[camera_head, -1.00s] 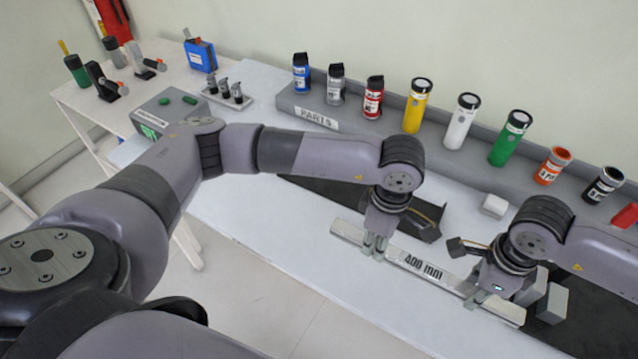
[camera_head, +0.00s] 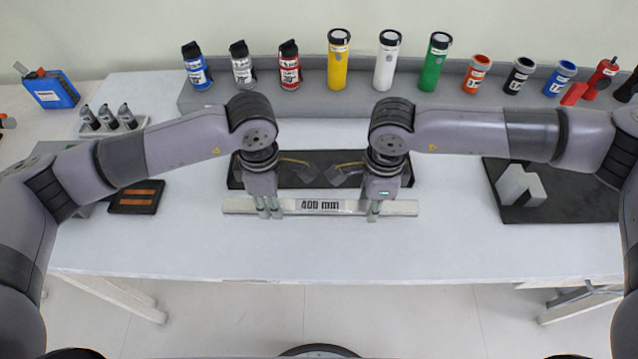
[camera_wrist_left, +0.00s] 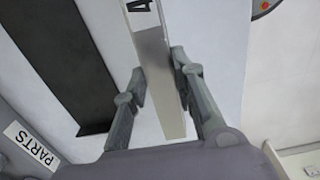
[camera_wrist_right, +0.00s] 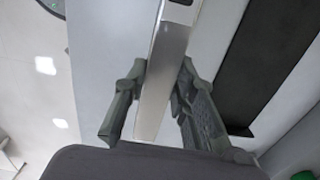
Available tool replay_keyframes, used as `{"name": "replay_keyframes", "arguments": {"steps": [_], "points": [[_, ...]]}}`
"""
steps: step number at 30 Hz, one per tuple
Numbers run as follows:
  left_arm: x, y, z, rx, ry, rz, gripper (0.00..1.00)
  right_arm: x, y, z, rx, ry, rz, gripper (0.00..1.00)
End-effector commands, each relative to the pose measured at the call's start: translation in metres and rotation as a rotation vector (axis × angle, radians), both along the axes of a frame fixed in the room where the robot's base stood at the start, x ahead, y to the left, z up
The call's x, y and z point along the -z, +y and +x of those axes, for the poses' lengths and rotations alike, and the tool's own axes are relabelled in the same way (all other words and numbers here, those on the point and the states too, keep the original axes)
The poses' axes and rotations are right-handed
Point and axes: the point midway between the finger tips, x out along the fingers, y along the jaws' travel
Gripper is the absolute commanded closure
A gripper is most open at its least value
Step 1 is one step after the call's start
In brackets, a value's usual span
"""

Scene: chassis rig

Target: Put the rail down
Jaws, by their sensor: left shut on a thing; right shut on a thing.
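The rail (camera_head: 335,207) is a long light-metal bar with a "400 mm" label, lying level across the middle of the head view. My left gripper (camera_head: 270,211) is shut on it left of the label, and my right gripper (camera_head: 374,212) is shut on it right of the label. In the left wrist view the rail (camera_wrist_left: 160,75) runs between the fingers (camera_wrist_left: 160,88). In the right wrist view the rail (camera_wrist_right: 160,85) also passes between the fingers (camera_wrist_right: 158,92). Whether the rail touches the table is hard to tell.
A dark mat (camera_head: 320,160) lies just behind the rail, partly hidden by my grippers. A second dark mat (camera_head: 585,200) with grey blocks (camera_head: 520,186) is at right. A grey parts shelf (camera_head: 435,101) with several bottles runs along the back. The white table (camera_head: 320,250) is clear in front.

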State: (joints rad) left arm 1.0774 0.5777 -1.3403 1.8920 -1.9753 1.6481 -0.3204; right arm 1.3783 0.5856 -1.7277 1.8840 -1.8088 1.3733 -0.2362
Motion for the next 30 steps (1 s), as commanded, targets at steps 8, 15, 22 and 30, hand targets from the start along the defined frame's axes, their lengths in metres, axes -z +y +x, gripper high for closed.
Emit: {"name": "replay_keyframes", "arguments": {"steps": [8, 15, 22, 30], "points": [[0.001, 0.0, 0.001, -0.001, -0.001, 0.0, 1.0, 0.001, 0.0, 0.0, 0.0, 0.0, -0.001, 1.0], [0.009, 0.0, 0.0, -0.001, -0.001, 0.0, 1.0, 0.01, 0.0, 0.0, 0.0, 0.0, -0.001, 1.0], [0.024, 0.0, 0.0, -0.001, -0.001, 0.0, 1.0, 0.024, 0.0, 0.0, 0.0, 0.0, -0.001, 1.0], [0.041, 0.0, 0.0, -0.001, -0.001, 0.0, 1.0, 0.041, 0.0, 0.0, 0.0, 0.0, -0.001, 1.0]]}}
